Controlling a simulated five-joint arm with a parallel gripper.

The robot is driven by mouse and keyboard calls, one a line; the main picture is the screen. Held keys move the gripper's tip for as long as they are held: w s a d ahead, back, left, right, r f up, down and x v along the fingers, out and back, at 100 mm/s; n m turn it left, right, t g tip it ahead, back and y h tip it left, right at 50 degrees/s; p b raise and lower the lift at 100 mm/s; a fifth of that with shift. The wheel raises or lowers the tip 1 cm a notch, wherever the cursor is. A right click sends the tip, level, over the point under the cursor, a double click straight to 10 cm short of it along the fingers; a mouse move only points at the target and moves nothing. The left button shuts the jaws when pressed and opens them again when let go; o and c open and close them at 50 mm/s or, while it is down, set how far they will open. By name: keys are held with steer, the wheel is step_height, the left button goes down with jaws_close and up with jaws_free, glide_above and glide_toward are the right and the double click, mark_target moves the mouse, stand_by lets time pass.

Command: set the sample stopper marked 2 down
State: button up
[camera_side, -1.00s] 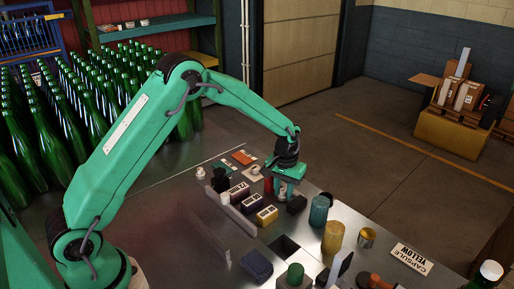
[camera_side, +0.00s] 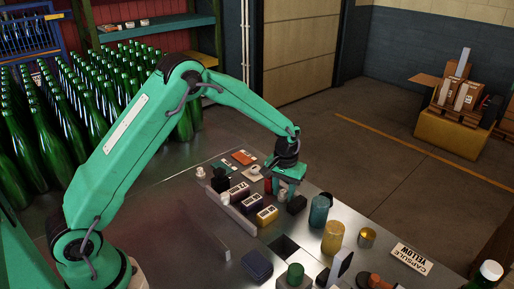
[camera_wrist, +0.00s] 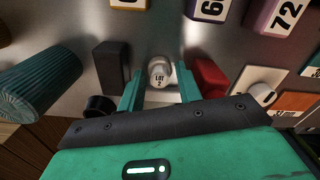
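The pale stopper labelled "LOT 2" (camera_wrist: 158,72) shows in the wrist view, standing on the metal bench between the two green fingertips. My gripper (camera_wrist: 158,88) is open around it, with a gap visible on each side of the stopper. In the side view my gripper (camera_side: 286,186) is low over the bench. It hides the stopper there.
A black block (camera_wrist: 112,66) stands close left of the fingers and a red block (camera_wrist: 208,76) close right. A ribbed teal cylinder (camera_wrist: 40,88) is further left. Another pale stopper (camera_wrist: 262,94) is on the right. Boxes with printed numbers (camera_side: 240,193) stand nearby.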

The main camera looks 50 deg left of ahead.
mark_target(283, 191)
step_height(283, 191, up, 12)
stand_by(0.6)
stand_by(0.5)
steer(key=s+a+r+m+t, duration=0.2)
steer(key=s+r+t, duration=0.1)
steer(key=s+r, duration=1.1)
steer(key=s+f+m+t, duration=0.1)
steer(key=s+f+t, duration=0.1)
steer(key=s, duration=1.4)
steer(key=shift+a+m+t, duration=0.2)
steer(key=shift+m+t, duration=0.1)
